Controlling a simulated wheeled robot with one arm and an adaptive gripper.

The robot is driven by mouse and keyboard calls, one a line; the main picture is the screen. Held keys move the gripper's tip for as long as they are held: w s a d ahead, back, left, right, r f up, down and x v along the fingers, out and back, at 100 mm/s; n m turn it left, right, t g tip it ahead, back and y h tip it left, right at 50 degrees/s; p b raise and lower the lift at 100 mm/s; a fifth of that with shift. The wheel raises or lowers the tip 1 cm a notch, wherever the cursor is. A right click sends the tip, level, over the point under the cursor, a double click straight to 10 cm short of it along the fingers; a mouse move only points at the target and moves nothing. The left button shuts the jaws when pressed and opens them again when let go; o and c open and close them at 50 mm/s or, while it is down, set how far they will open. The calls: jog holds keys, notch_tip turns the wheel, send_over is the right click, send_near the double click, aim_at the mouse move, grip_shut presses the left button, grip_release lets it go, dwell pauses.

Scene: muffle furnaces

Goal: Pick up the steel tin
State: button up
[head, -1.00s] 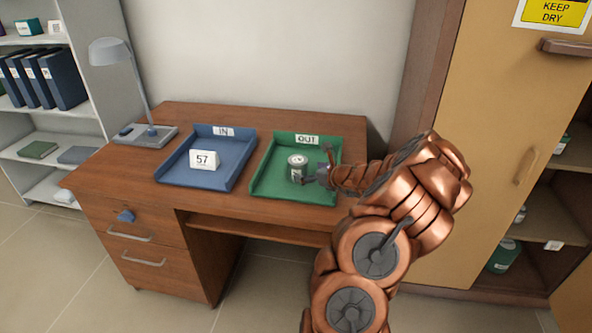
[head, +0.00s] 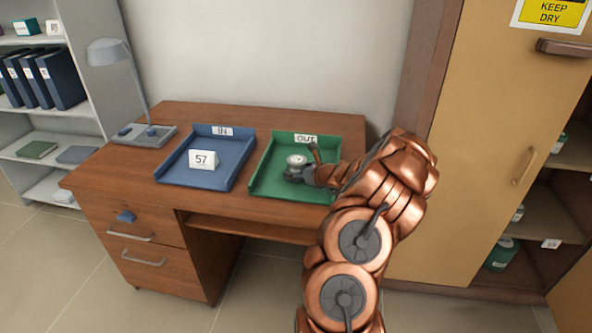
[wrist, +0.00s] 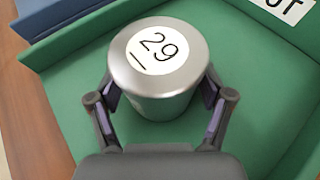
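The steel tin (wrist: 160,62) is a short silver cylinder with a white round label reading 29 on its lid. It stands upright in the green OUT tray (head: 261,185), seen at the tray's middle in the head view (head: 297,160). My gripper (wrist: 160,95) is over the tin, with one finger on each side of it. The fingers look spread, and I see no clear grip on the tin. The fingertips are partly hidden beside the lid. In the head view my gripper (head: 301,175) covers the tin's lower part.
A blue IN tray (head: 235,165) with a white 57 card (head: 205,159) stands to the left. A lamp (head: 110,55) is at the desk's back left. A tan cabinet (head: 490,130) stands to the right of the wooden desk (head: 150,190).

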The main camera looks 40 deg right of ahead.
jog(key=c, duration=0.9)
